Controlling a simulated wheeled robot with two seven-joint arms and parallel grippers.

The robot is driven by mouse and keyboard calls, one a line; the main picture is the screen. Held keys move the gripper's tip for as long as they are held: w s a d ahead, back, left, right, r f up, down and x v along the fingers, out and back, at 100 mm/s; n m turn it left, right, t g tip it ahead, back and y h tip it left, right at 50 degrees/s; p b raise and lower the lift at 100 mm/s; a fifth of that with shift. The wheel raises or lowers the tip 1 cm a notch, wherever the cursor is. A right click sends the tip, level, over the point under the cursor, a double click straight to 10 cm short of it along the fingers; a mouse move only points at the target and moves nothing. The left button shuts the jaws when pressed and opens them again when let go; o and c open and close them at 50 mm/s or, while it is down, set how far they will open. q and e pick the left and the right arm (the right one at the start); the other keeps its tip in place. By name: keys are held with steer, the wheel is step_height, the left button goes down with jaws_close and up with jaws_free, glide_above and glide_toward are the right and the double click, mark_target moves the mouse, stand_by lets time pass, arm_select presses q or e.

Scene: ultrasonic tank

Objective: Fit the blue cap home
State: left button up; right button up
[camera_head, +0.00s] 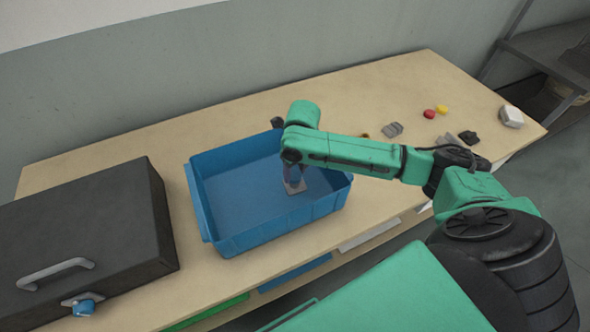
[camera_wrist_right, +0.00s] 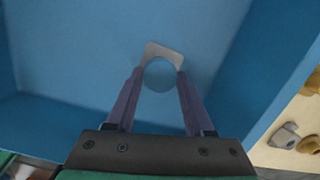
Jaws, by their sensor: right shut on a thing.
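The blue tank (camera_head: 202,205) stands open on the wooden bench. My right gripper (camera_head: 294,184) reaches down inside it, near its right side. In the wrist view its two fingers (camera_wrist_right: 161,75) are shut on a round blue piece, which looks like the blue cap (camera_wrist_right: 159,76). Whether cap and plate touch cannot be told. My left gripper is out of view.
A dark case (camera_head: 85,225) with a grey handle stands left of the tank, with a small blue part (camera_head: 84,307) at its front. A red piece (camera_head: 429,114), a yellow piece (camera_head: 441,109) and grey blocks lie on the bench at right.

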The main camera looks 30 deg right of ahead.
steer(key=shift+f, duration=0.7)
stand_by(1.0)
steer(key=shift+f+p, duration=0.2)
steer(key=shift+p, duration=0.85)
stand_by(2.9)
steer(key=o, duration=1.4)
steer(key=shift+c, duration=0.2)
step_height(320, 180, up, 14)
steer(key=s, duration=0.1)
steer(key=shift+s+d+r+b, duration=0.15)
steer(key=shift+s+r+b, duration=0.1)
steer(key=shift+s+b, duration=0.2)
